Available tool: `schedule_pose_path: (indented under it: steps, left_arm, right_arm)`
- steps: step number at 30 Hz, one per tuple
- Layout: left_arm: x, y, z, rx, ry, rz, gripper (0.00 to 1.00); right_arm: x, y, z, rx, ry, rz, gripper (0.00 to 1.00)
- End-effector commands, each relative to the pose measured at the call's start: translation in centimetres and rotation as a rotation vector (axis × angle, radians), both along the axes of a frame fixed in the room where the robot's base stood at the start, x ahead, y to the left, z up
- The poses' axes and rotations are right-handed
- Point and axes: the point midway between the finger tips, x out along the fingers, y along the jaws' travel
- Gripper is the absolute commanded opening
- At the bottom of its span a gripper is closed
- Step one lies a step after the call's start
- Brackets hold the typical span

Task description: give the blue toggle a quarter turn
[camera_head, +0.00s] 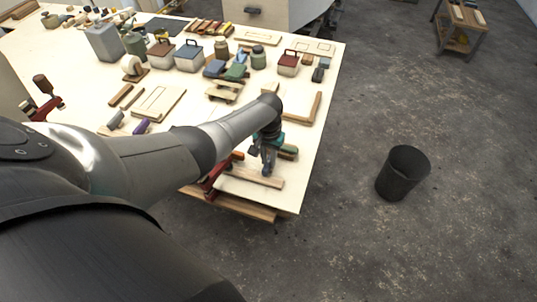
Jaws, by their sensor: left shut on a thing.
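My left arm reaches across the table from the left, and my left gripper (267,170) points down at the table's near right corner. Its fingers are shut on a small blue-grey piece, which I take to be the blue toggle, just above a pale wooden strip (245,178). The fingers cover most of this piece, so its angle cannot be made out. My right gripper is not in view.
A green-and-brown item (288,152) lies right beside the left gripper, and a red clamp (215,180) sits to its left. The plywood table (315,75) holds many tools and boxes farther back. A black bin (403,173) stands on the open floor at right.

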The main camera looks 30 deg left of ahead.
Motion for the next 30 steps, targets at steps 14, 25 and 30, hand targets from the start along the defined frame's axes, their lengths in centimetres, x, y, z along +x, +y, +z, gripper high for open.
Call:
schedule_pose_path:
  steps: [14, 25, 30]
  left_arm:
    - [0.15, 0.00, 0.10, 0.000, -0.004, 0.006, 0.28]
    - [0.06, 0.02, 0.04, 0.000, -0.002, 0.006, 0.53]
    - [0.06, 0.02, 0.34, 0.000, -0.002, 0.005, 0.53]
  right_arm:
    - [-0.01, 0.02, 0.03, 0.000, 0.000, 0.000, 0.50]
    - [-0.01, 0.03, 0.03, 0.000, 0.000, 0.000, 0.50]
    - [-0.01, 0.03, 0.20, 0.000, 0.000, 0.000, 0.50]
